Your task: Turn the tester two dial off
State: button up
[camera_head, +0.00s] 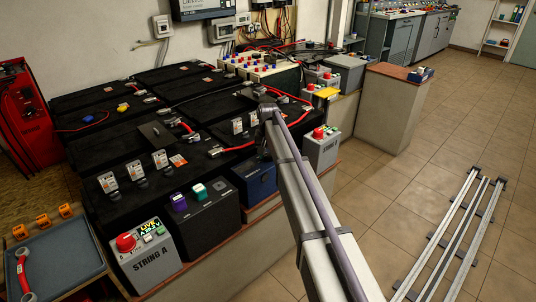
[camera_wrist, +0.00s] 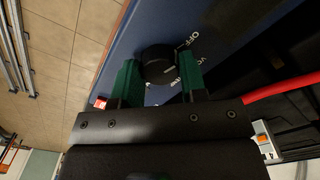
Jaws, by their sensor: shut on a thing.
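A blue tester (camera_head: 257,182) stands at the near right edge of the battery bench in the head view. Its blue face (camera_wrist: 135,32) fills the middle of the wrist view and carries a round black dial (camera_wrist: 156,58). White lettering beside the dial reads "OFF", with a "V" and another partly covered mark near it. My gripper (camera_wrist: 158,76) is shut on the dial, with one green finger pad on each side. I cannot tell which mark the dial points at. In the head view my arm hides the dial and most of my gripper.
Black batteries (camera_head: 120,150) with cables cover the bench left of the tester. A dark box with purple and teal knobs (camera_head: 200,215) and a grey "STRING A" box (camera_head: 148,262) stand nearer. A grey box with a red button (camera_head: 322,148) stands to the right.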

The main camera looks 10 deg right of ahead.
aim_at(268, 155)
dwell(0.4)
jog(key=o, duration=0.9)
jog(key=shift+o, duration=0.2)
notch_tip(268, 155, up, 11)
jog(key=p, duration=1)
jog(key=shift+p, duration=0.4)
jog(key=shift+f, duration=0.1)
